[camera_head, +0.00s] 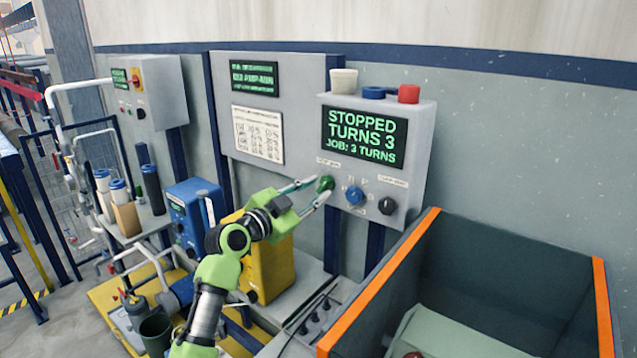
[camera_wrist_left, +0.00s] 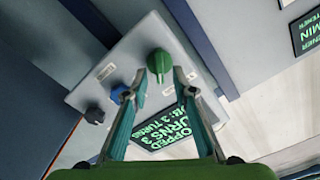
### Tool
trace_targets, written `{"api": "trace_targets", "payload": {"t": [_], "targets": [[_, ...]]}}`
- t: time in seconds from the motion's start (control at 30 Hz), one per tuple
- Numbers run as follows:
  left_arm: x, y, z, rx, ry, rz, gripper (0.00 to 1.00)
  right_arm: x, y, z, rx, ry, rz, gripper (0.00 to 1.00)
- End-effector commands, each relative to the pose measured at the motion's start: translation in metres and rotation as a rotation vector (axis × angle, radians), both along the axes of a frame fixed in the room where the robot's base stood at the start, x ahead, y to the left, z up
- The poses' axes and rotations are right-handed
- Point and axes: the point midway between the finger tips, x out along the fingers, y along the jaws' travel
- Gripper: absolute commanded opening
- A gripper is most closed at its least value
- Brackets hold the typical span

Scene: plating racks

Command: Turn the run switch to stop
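The grey control box (camera_head: 418,150) on the wall panel has a green knob (camera_head: 325,184), a blue knob (camera_head: 355,195) and a black knob (camera_head: 387,205) in a row. The green knob, seemingly the run switch, has a small label above it that I cannot read surely. The display (camera_head: 364,137) above reads "STOPPED TURNS 3, JOB: 3 TURNS". My left gripper (camera_head: 322,186) is at the green knob. In the left wrist view its fingertips (camera_wrist_left: 162,73) are apart, one on each side of the green knob (camera_wrist_left: 159,62); firm contact is unclear. My right gripper is out of view.
An orange-edged bin (camera_head: 376,281) stands below right of the control box. A red button (camera_head: 408,94), a blue ring (camera_head: 373,92) and a white cup (camera_head: 343,81) are on top of the box. A yellow unit (camera_head: 272,268) and a blue unit (camera_head: 190,213) stand below left.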

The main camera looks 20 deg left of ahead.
Motion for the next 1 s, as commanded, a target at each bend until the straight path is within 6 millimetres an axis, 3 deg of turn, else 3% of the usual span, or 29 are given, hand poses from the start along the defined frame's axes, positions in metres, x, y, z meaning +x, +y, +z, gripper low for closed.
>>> {"api": "trace_targets", "payload": {"t": [0.2,0.53,0.57,0.63,0.67,1.0], "targets": [[0.016,-0.006,0.001,-0.002,0.001,0.0,0.25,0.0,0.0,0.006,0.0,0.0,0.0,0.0],[0.018,-0.007,0.0,0.0,0.0,0.0,0.25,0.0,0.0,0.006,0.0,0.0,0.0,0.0],[0.018,-0.007,0.0,0.0,0.0,0.0,0.22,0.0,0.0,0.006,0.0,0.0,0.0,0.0],[0.018,-0.007,0.0,0.0,0.0,0.0,0.04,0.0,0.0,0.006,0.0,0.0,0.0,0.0],[0.018,-0.007,0.0,0.0,0.0,0.0,0.0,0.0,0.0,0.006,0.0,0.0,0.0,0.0],[0.018,-0.006,-0.001,-0.014,0.006,0.001,0.0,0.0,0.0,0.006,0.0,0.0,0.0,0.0]]}}
